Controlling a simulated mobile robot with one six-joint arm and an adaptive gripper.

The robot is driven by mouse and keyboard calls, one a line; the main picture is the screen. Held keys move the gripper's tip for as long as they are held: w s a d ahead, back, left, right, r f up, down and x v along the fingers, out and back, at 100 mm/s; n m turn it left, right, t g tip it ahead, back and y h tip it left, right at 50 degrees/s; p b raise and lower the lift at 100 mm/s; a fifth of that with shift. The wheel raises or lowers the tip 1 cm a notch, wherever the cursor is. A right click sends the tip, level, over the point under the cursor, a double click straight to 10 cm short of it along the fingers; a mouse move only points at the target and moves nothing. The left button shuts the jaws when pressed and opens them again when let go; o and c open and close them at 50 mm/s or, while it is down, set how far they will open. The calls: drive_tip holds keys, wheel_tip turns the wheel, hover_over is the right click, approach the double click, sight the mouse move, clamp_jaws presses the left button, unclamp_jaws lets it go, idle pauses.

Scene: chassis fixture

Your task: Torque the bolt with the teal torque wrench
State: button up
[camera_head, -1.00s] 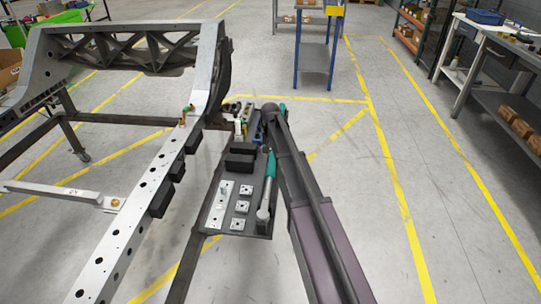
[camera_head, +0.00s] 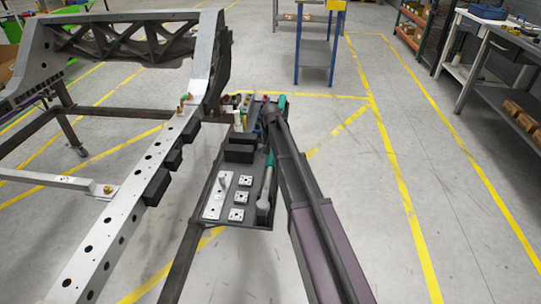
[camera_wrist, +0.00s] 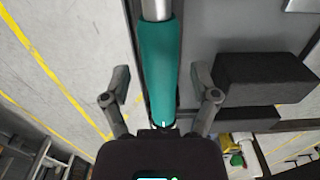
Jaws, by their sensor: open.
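The teal torque wrench (camera_head: 264,190) lies along the right side of a dark tray, its silver head toward me. My arm covers part of its teal grip in the head view. In the wrist view the teal grip (camera_wrist: 158,65) runs between the two fingers of my gripper (camera_wrist: 160,88). The fingers are open, one on each side, with gaps to the grip. A brass-coloured bolt-like part (camera_head: 108,189) sits on the cross bar of the chassis. Another small orange and green part (camera_head: 184,104) stands on the rail. I cannot tell which is the task's bolt.
The tray (camera_head: 247,222) also holds black blocks (camera_head: 240,149), a pale plate (camera_head: 216,196) and several small square plates. The perforated chassis rail (camera_head: 125,225) runs along the tray's left. A blue-legged cart (camera_head: 314,55) stands behind. The floor to the right is open.

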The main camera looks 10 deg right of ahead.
sight(271, 158)
drive_tip(key=shift+f+b, duration=1.55)
drive_tip(key=shift+f, duration=0.35)
clamp_jaws()
drive_tip(key=shift+r, duration=0.1)
